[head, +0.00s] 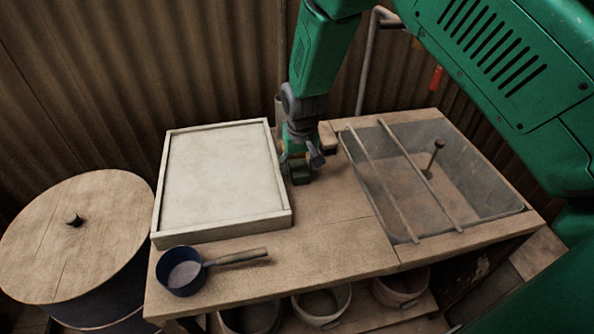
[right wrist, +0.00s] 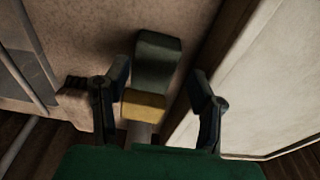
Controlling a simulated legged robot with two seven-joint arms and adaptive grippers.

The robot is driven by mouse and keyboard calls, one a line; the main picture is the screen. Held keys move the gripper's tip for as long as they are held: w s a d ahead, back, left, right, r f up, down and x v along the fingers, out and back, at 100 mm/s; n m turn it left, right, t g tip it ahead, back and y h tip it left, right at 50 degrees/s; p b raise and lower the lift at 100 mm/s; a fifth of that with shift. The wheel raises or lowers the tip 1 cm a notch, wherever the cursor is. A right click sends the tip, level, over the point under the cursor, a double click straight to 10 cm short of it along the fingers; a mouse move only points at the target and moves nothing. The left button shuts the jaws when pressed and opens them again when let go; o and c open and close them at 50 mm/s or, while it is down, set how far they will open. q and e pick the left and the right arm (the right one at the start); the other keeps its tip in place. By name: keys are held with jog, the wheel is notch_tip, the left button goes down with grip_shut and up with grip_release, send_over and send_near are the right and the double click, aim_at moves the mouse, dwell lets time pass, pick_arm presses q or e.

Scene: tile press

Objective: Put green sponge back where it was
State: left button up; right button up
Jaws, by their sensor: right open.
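The green sponge (right wrist: 158,62) shows in the right wrist view as a dark green block lying on the wooden worktop. A yellow block (right wrist: 145,106) is close against its near end; I cannot tell whether it is part of the sponge. In the head view the sponge (head: 301,175) lies beside the right edge of the white tray, partly hidden by my gripper. My right gripper (head: 303,160) is above it, pointing down. In the wrist view its open fingers (right wrist: 158,82) are either side of the blocks, with gaps. My left gripper is out of view.
The framed white tray (head: 285,217) stands close left of the gripper. A basin (head: 480,175) with two rods across it is to the right. A small wooden block (head: 327,135) is behind. A dark ladle (head: 182,270) lies in front. The front middle worktop (head: 330,240) is clear.

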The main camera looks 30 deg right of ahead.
aim_at(303, 175)
jog(key=r, duration=0.4)
jog(key=s+r, duration=0.1)
jog(key=r, duration=0.1)
jog(key=shift+d+r+p, duration=0.3)
jog(key=shift+d+r, duration=0.05)
jog(key=shift+d, duration=0.05)
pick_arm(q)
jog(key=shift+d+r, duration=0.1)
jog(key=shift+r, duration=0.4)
pick_arm(e)
jog(key=shift+s+a+r, duration=0.2)
jog(key=shift+a+r, duration=0.25)
jog(key=shift+r, duration=0.3)
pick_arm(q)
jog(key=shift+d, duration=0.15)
pick_arm(e)
jog(key=shift+d, duration=0.2)
